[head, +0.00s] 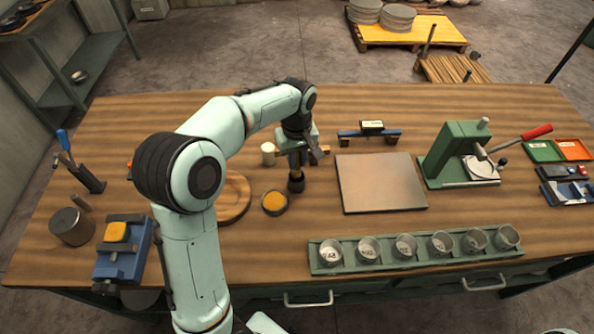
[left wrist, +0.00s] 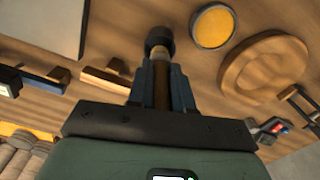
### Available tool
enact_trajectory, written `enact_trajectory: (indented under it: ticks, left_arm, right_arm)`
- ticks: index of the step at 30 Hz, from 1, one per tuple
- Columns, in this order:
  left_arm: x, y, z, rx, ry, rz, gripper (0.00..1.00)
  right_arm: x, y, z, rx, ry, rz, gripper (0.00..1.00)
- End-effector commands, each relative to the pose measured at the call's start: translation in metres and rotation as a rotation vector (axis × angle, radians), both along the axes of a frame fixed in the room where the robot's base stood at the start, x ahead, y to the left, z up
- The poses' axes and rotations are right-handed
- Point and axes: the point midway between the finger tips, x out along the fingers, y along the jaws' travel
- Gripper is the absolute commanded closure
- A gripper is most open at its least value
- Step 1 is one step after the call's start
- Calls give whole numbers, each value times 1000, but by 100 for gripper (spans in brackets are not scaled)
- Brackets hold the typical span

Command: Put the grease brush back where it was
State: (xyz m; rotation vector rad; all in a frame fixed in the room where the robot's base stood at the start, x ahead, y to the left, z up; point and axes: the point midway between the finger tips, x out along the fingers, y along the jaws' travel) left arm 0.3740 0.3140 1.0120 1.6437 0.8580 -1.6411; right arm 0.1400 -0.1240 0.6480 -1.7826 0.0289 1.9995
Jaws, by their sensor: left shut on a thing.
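My left gripper (head: 297,166) is shut on the grease brush (head: 296,184) and holds it upright with its dark head down. My right gripper is not in view.
A round wooden board (head: 236,199) lies left of the tin, partly behind my arm. A white cylinder (head: 268,153) stands close by. A flat square plate (head: 380,183) is to the right. A green rack (head: 414,252) of metal cups runs along the front edge.

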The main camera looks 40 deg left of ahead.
Motion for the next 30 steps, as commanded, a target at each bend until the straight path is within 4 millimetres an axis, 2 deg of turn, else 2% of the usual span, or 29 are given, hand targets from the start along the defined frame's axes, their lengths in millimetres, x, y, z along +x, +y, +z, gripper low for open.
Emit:
enact_trajectory:
  ticks: [12, 25, 26, 27, 30]
  left_arm:
    - [0, 0, -48, 0, 1, 0, 100]
    - [0, 0, -53, 0, 0, 0, 100]
    - [0, 0, -52, 0, 0, 0, 70]
    - [0, 0, -52, -1, -1, 0, 57]
    - [0, 0, -52, -1, -1, 0, 54]
  right_arm:
    - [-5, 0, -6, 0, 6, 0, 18]
    - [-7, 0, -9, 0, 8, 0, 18]
    - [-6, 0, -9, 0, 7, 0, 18]
    - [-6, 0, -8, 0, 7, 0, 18]
    - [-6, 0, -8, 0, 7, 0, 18]
